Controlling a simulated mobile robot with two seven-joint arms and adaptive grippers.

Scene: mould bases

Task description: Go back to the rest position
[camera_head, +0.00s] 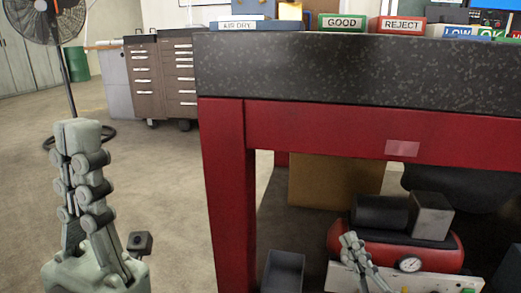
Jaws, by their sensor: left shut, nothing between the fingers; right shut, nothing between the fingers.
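My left gripper (82,145) stands upright at the lower left, in front of the bare floor. Its fingers are together and nothing is between them. My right gripper (349,240) shows at the bottom, right of centre, in front of the red compressor under the table. Its fingers are shut and empty. Neither gripper touches a thing that I can see.
A dark stone-topped table (350,75) with a red frame fills the right. Signs reading GOOD (342,23) and REJECT (402,25) stand on it. A red compressor (440,257) sits beneath. A fan (45,18) and drawer cabinet (160,78) stand behind. Floor at left is mostly clear.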

